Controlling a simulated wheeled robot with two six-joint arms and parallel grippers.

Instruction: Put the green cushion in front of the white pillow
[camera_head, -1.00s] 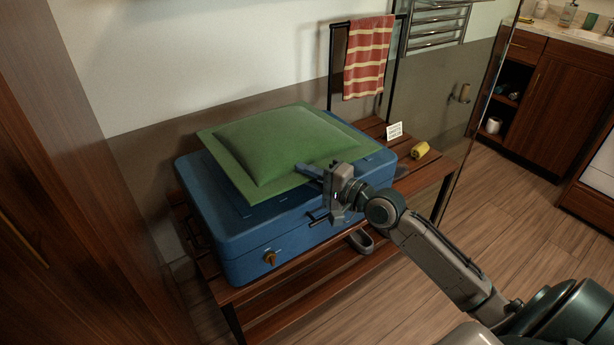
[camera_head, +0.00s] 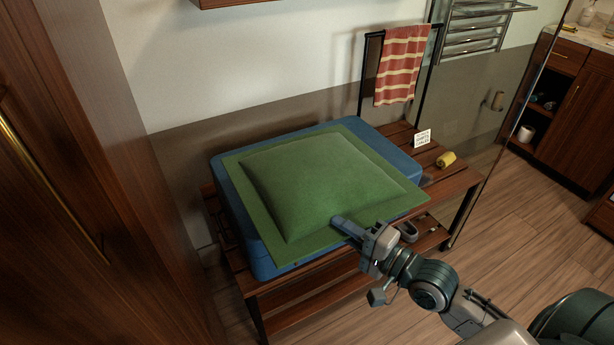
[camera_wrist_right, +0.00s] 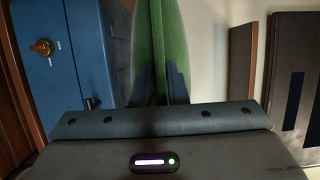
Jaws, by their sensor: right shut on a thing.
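The green cushion (camera_head: 325,185) shows in the head view over the blue suitcase (camera_head: 261,262) and hides most of its top. In the right wrist view the cushion (camera_wrist_right: 163,40) stands edge-on between my fingers, beside the suitcase (camera_wrist_right: 80,45). My right gripper (camera_head: 345,226) is shut on the cushion's near border. The cushion appears raised a little off the suitcase; how much of it still touches is hidden. No white pillow is in view. My left gripper is not in view.
The suitcase lies on a slatted wooden bench (camera_head: 452,185). A small white card (camera_head: 422,138) and a yellow roll (camera_head: 446,160) are on its right end. A striped towel (camera_head: 402,65) hangs behind. A wooden cabinet (camera_head: 60,180) stands close at left. Floor is clear at right.

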